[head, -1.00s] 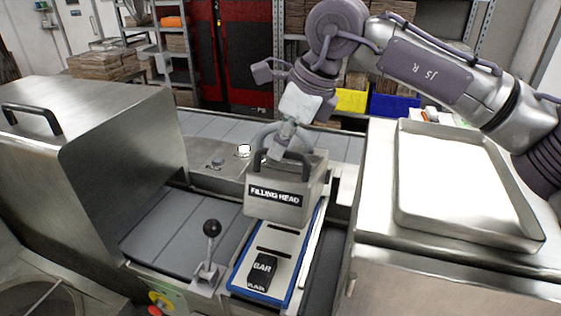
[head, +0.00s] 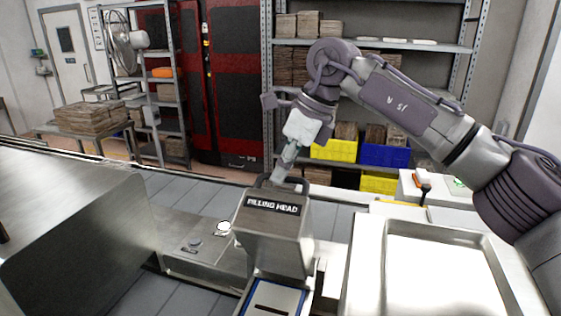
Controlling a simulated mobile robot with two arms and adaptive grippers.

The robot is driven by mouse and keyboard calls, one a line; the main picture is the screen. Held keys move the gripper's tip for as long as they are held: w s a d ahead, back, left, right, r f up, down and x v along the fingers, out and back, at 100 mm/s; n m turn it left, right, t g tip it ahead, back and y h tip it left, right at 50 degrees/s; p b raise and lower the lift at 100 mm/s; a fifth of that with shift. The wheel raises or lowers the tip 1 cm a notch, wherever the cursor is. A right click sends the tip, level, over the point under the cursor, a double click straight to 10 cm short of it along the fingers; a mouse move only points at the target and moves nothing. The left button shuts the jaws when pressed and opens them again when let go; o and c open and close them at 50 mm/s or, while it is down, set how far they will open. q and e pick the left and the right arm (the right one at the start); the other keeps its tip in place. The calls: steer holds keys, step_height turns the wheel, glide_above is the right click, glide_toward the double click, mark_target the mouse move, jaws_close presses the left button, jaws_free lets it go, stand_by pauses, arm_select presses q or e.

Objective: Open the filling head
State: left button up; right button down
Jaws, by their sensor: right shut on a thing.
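The filling head (head: 270,240) is a grey metal box with a black label strip reading "FILLING HEAD". It appears tilted up and back, with the label near the top and a large plain face below it. Its dark handle (head: 263,181) is at the top. My right gripper (head: 281,178) comes down from above and is shut on that handle; its fingertips are small and partly hidden. A blue-edged plate with slots (head: 271,296) shows below the head at the bottom edge. My left gripper is not in view.
A shallow metal tray (head: 377,270) lies on the right-hand machine top. A steel hood (head: 75,235) stands at left, with grey conveyor slats (head: 190,197) beyond it.

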steer(key=shift+w+d+f, duration=0.15)
steer(key=shift+w+f, duration=0.15)
steer(key=shift+f, duration=0.3)
steer(key=c, duration=1.5)
jaws_free()
steer(key=shift+o, duration=1.2)
steer(key=shift+w, duration=0.1)
steer(key=shift+o, duration=0.4)
steer(key=shift+w+d, duration=0.1)
steer(key=shift+w, duration=0.25)
steer(key=shift+s+r, duration=0.25)
